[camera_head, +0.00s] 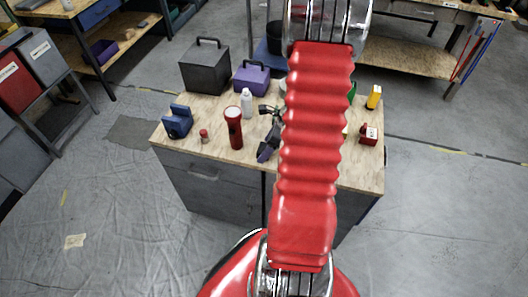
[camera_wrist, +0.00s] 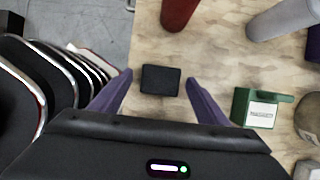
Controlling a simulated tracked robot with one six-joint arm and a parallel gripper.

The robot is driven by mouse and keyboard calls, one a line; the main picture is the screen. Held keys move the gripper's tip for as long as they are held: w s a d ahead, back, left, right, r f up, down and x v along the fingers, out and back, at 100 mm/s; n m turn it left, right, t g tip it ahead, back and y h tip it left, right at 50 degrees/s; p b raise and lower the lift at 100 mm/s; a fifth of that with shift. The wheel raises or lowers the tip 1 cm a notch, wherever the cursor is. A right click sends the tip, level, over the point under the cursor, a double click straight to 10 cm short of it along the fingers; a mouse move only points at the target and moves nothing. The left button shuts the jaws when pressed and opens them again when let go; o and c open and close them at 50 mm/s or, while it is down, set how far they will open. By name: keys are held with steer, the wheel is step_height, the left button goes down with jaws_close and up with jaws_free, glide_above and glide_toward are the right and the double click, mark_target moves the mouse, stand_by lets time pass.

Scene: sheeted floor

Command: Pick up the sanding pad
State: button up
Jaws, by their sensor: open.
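A small black rectangular block (camera_wrist: 160,79), which looks like the sanding pad, lies flat on the wooden tabletop (camera_wrist: 225,62) in the wrist view. My gripper (camera_wrist: 158,78) is open, with one purple finger to the left of the block and one to the right. The block shows between the fingertips with bare wood on both sides, and nothing is held. The exact height of the fingers above the table is hard to tell. In the head view I cannot make out the block; my red arm covers part of the table.
A green labelled box (camera_wrist: 258,108) stands to the right of my right finger. A red cylinder (camera_wrist: 178,12) and a grey bottle (camera_wrist: 285,16) stand beyond. In the head view, the workbench (camera_head: 175,140) also holds a red flashlight (camera_head: 234,127) and a blue object (camera_head: 177,122).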

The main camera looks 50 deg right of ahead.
steer(key=shift+c, duration=0.5)
steer(key=c, duration=1)
